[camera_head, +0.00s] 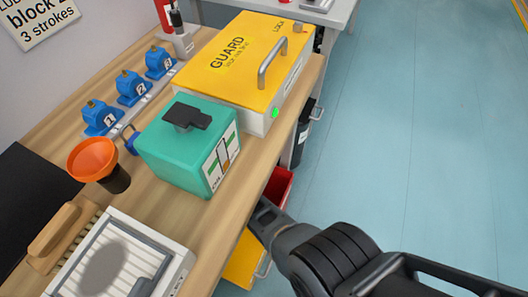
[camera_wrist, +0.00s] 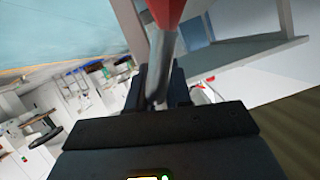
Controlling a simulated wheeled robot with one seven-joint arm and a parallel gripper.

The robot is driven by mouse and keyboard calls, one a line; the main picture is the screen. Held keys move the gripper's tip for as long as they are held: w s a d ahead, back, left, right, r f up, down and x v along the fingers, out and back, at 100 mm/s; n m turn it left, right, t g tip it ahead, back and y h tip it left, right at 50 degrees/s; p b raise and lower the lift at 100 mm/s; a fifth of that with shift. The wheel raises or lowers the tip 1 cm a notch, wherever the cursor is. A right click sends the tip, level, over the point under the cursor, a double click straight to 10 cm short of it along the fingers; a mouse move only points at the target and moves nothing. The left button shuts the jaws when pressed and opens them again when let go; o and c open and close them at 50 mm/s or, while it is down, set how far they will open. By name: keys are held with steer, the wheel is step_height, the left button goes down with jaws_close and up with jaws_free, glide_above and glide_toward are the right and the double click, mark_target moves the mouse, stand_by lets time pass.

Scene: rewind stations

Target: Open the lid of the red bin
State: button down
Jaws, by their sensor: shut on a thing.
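The red bin (camera_head: 280,186) shows only in part under the bench edge, beyond my gripper. My gripper (camera_head: 262,212) is low beside the bench front, close to the red bin. In the wrist view a grey bar-shaped handle (camera_wrist: 161,62) runs down from a red part (camera_wrist: 166,10) and passes between my fingers (camera_wrist: 160,95), which are shut on it. The red part looks like a piece of the red bin. Most of the bin and its lid are hidden by the bench and my arm, so I cannot tell the lid's angle.
A yellow bin (camera_head: 242,262) with a handle stands under the bench, nearer than the red one. On the wooden bench are a yellow guard box (camera_head: 250,50), a teal box (camera_head: 175,150), blue padlock-like blocks and an orange funnel (camera_head: 92,158). The blue floor (camera_head: 410,130) to the right is clear.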

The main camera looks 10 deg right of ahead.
steer(key=c, duration=1.1)
jaws_free()
steer(key=shift+s+a+r, duration=0.1)
steer(key=shift+s+r, duration=0.05)
steer(key=shift+s, duration=0.05)
steer(key=shift+p+v, duration=1.15)
steer(key=shift+s+a+p, duration=0.5)
steer(key=shift+s+a, duration=0.55)
steer(key=shift+s, duration=0.7)
steer(key=shift+s+a+p, duration=0.5)
steer(key=shift+s+a, duration=0.55)
steer(key=shift+s, duration=0.7)
steer(key=shift+s+a+p, duration=0.5)
steer(key=shift+s+a, duration=0.55)
steer(key=shift+s, duration=0.7)
